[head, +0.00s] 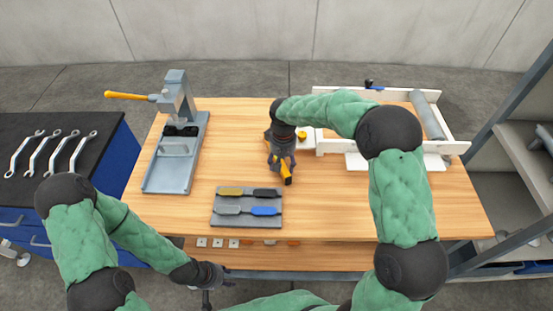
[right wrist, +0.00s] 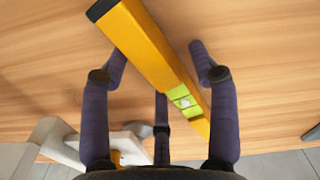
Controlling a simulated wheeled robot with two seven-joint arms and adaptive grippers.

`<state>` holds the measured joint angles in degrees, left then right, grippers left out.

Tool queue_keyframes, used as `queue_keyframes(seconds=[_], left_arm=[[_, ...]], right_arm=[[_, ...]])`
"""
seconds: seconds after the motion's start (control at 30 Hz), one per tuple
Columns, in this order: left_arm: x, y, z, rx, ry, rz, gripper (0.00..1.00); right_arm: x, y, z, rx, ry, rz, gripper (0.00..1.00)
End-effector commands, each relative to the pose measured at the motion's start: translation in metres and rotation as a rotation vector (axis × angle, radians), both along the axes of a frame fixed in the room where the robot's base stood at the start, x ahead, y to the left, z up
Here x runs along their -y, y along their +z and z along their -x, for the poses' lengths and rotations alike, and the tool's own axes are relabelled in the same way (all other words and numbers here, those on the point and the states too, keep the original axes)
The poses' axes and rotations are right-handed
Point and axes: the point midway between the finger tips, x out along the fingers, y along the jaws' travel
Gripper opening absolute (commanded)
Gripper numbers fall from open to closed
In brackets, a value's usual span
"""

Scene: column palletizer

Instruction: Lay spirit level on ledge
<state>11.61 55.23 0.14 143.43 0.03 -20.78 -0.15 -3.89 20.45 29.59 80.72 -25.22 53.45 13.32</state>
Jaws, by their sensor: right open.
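The spirit level (head: 288,171) is a yellow bar with a dark end, over the middle of the wooden table. In the right wrist view the level (right wrist: 152,50) runs diagonally between my spread fingers, its green vial part near the middle. My right gripper (head: 279,158) is open around it; the right wrist view shows the fingers (right wrist: 163,75) apart. I cannot tell whether the level touches the tabletop. My left gripper (head: 207,290) hangs low in front of the table, its fingers too small to read. A lower wooden ledge (head: 330,257) runs along the table's front.
A grey press (head: 178,150) with a yellow handle stands at the left. A grey tray (head: 247,221) with several coloured tools lies near the front. A white frame (head: 385,150) with a roller is at the back right. Wrenches (head: 55,150) lie on a dark cabinet. Tabletop right of centre is clear.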

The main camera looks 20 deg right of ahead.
Motion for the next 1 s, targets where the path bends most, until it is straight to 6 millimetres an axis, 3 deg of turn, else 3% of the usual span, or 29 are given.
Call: queue_keyframes(seconds=[0.23, 0.4, 0.47, 0.8, 1.0], left_arm=[[0.000, 0.000, 0.000, 0.000, 0.000, 0.000, 0.40], [0.000, 0.000, 0.000, 0.000, 0.000, 0.000, 0.40], [0.000, 0.000, 0.000, 0.000, 0.000, 0.000, 0.40], [0.000, 0.000, 0.000, 0.000, 0.000, 0.000, 0.40], [0.000, 0.006, 0.000, 0.000, 0.000, 0.000, 0.40]], right_arm=[[0.000, -0.002, 0.000, 0.001, -0.001, 0.000, 0.61], [0.000, -0.002, 0.000, 0.001, -0.001, 0.000, 0.13], [0.000, -0.002, 0.000, 0.001, -0.001, 0.000, 0.00], [0.000, -0.001, 0.000, 0.001, -0.001, 0.000, 0.00], [0.000, 0.012, -0.001, 0.003, -0.001, 0.000, 0.00]])
